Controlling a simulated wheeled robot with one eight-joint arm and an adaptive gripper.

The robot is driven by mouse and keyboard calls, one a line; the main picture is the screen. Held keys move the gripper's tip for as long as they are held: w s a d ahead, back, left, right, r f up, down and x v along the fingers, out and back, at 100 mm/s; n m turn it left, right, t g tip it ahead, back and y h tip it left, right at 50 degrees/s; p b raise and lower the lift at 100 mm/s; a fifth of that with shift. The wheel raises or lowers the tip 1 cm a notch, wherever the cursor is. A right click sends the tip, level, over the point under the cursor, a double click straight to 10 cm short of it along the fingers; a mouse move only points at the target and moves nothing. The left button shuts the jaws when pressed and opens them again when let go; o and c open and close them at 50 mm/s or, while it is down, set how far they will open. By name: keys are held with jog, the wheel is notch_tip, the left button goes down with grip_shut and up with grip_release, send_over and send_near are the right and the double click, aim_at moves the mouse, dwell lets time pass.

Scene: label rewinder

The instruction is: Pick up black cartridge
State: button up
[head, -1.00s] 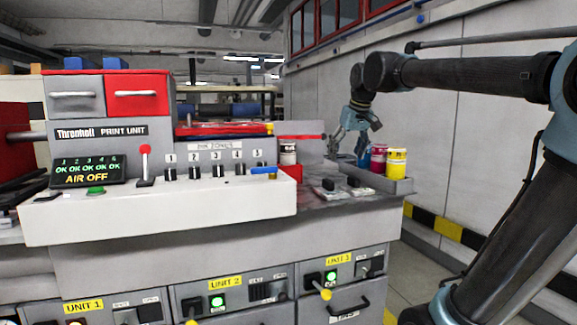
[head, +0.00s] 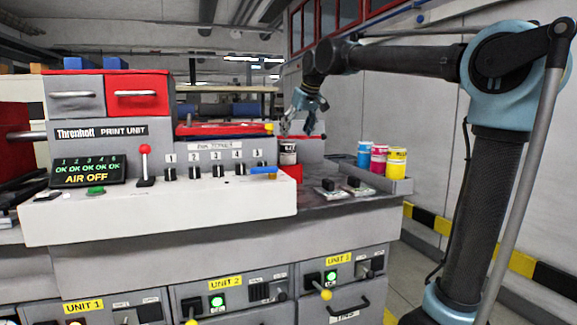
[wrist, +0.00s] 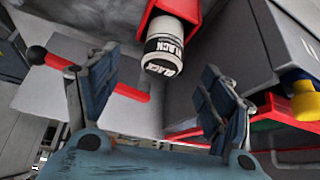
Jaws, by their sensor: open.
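The black cartridge (head: 288,153) stands in a red holder (head: 292,172) at the right end of the print unit. In the wrist view the cartridge (wrist: 166,50) has a black and white label reading BLACK and shows ahead of the fingers, near the middle top. My gripper (head: 302,130) is above and slightly right of the cartridge in the head view. In the wrist view my gripper (wrist: 155,95) is open, with its two fingers spread wide and nothing between them. The cartridge is partly hidden by the red holder.
Blue (head: 364,154), magenta (head: 379,159) and yellow (head: 396,163) cartridges stand in a grey tray (head: 402,186) to the right. Small black-topped items (head: 353,183) lie on the counter. A red rod with a ball end (wrist: 88,75) and a cabinet (wrist: 292,60) flank the gripper.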

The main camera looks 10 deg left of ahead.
aim_at(292, 143)
jog(key=x, duration=0.5)
jog(key=shift+w+a+f, duration=0.1)
jog(key=shift+f, duration=0.2)
jog(key=shift+a+x, duration=0.15)
jog(key=shift+x, duration=1.2)
jog(key=shift+a+x, duration=0.1)
jog(key=shift+x, duration=1.25)
jog(key=c, duration=1.4)
